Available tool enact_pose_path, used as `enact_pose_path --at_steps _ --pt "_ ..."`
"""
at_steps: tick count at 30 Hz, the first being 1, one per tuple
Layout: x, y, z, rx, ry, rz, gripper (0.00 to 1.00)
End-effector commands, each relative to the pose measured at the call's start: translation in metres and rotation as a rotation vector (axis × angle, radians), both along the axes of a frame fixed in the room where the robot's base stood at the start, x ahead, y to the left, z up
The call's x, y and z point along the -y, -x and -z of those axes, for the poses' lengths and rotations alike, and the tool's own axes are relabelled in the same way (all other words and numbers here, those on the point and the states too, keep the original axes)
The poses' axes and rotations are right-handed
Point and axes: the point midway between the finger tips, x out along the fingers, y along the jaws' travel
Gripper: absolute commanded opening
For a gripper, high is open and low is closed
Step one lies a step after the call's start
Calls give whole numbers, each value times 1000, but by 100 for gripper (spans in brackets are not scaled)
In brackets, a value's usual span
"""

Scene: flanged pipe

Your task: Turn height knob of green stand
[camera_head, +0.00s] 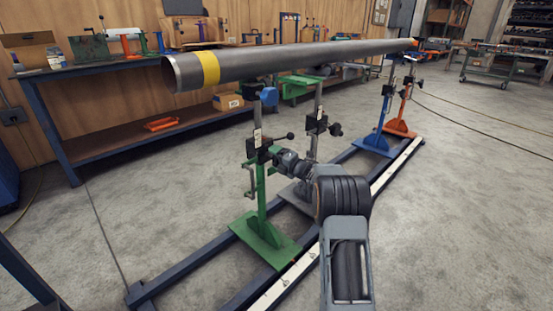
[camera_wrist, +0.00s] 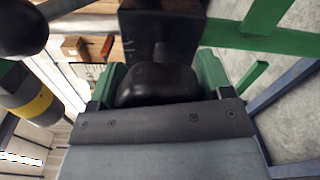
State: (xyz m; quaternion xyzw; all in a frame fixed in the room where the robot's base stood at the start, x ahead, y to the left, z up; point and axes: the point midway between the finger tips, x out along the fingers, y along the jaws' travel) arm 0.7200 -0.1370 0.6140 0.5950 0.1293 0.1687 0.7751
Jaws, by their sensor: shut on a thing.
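The green stand (camera_head: 262,197) stands upright on its green base plate under the near end of the pipe. Its black clamp block (camera_head: 259,148) sits partway up the post and also shows in the wrist view (camera_wrist: 160,35). My gripper (camera_head: 284,157) reaches the right side of this block from the front right. In the wrist view, the black knob (camera_wrist: 150,88) lies between my jaws, just in front of the block, and my gripper is shut on it. In the head view, my gripper mostly hides the knob.
The grey pipe (camera_head: 300,59) with a yellow band runs above the stands. A black ball-ended lever (camera_head: 290,135) is close above my gripper. A grey stand (camera_head: 318,110) is just behind; blue (camera_head: 381,120) and orange (camera_head: 402,110) stands are farther along the rails.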

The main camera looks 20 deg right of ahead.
Motion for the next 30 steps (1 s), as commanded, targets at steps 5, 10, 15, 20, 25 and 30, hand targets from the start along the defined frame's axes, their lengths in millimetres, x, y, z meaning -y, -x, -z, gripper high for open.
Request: enact_pose_path --at_steps 5,10,15,20,25,30 --pt "-1 0 1 -2 2 -1 49" --pt "-1 0 1 -2 1 -1 74" --pt "0 0 1 -1 1 -1 90" --pt "0 0 0 -1 0 0 98" --pt "1 1 0 -1 0 0 98" --pt "8 13 -2 -2 1 4 98"
